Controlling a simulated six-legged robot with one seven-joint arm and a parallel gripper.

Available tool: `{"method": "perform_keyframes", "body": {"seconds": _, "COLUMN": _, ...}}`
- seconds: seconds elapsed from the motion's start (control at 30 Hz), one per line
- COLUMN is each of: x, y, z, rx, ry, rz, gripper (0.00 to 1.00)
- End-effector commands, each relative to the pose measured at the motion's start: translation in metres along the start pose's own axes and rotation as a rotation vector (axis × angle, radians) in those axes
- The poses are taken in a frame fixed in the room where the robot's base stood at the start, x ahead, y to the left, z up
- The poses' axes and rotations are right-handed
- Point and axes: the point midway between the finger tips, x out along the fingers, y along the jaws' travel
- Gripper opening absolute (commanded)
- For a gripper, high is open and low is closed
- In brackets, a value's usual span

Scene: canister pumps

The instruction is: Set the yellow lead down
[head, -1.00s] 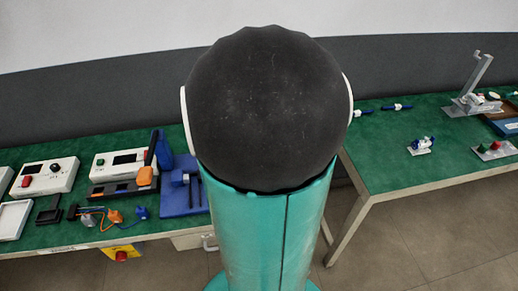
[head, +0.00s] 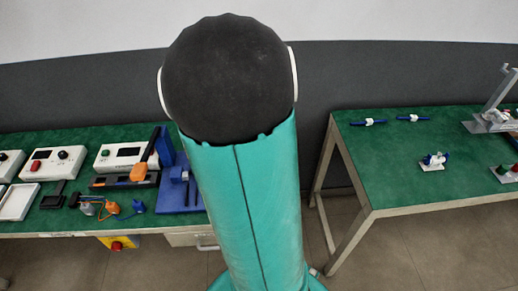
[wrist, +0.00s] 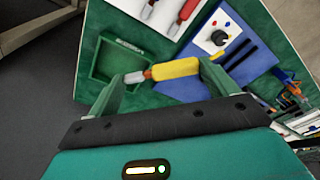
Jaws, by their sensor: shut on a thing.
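The yellow lead (wrist: 175,69), a yellow grip with a pale metal end at its left, lies crosswise between the two green fingers of my gripper (wrist: 162,74) in the wrist view. My gripper is shut on it. Behind it in that view is an open green tray (wrist: 98,68), which looks empty. Whether the lead touches anything below cannot be told. In the head view my own arm fills the middle, and neither the gripper nor the yellow lead shows.
In the wrist view, a white tray (wrist: 193,26) holds red-handled leads; a blue board (wrist: 262,52) with a knob and black strips is at right. In the head view, a green-topped bench (head: 28,226) with devices stands left, another bench (head: 385,175) right, with floor between.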

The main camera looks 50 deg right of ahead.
Motion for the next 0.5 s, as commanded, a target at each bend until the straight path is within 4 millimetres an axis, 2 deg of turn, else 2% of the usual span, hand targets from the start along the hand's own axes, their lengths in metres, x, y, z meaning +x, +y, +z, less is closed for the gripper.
{"method": "perform_keyframes", "body": {"seconds": 0.37, "x": 0.032, "y": 0.058, "z": -0.023, "rx": 0.003, "ry": -0.004, "rz": 0.001, "gripper": 0.60}}
{"method": "perform_keyframes", "body": {"seconds": 0.5, "x": 0.051, "y": 0.076, "z": -0.028, "rx": 0.003, "ry": -0.006, "rz": 0.000, "gripper": 0.60}}
